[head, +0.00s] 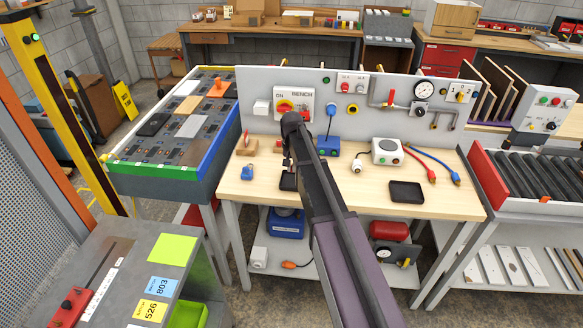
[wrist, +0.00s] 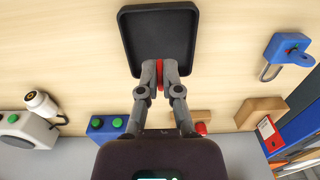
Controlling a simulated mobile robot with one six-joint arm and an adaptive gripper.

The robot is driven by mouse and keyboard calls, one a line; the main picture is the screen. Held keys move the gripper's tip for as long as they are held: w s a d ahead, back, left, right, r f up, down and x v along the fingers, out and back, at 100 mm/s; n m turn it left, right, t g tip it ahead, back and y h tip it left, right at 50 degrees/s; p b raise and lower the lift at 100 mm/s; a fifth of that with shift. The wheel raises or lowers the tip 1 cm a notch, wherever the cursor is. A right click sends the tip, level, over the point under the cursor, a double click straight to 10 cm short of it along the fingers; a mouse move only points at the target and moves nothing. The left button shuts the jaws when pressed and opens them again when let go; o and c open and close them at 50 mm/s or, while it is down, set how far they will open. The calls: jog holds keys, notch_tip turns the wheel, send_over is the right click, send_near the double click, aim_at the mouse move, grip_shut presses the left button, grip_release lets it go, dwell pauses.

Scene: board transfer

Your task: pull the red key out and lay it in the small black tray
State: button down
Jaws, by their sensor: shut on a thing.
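My gripper (wrist: 160,68) is shut on the red key (wrist: 160,80) in the wrist view; only a narrow red strip shows between the fingertips. The small black tray (wrist: 128,45) lies flat on the wooden bench top, and the fingertips overlap its near edge in this view. I cannot tell how high the key is above it. In the head view my gripper (head: 287,160) is at the tray (head: 286,184), which my arm partly hides. The key cannot be made out there.
A blue padlock (wrist: 287,50) and a wooden block (wrist: 258,110) are on one side. A blue button box (wrist: 105,127) and a grey box (wrist: 28,130) are on the other. A second black tray (head: 406,192) lies further right. A panel (head: 345,90) stands behind.

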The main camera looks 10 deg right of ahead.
aim_at(292, 184)
jog(key=shift+f+b, duration=2.35)
jog(key=shift+f, duration=0.25)
jog(key=c, duration=0.7)
grip_release()
jog(key=shift+r, duration=0.15)
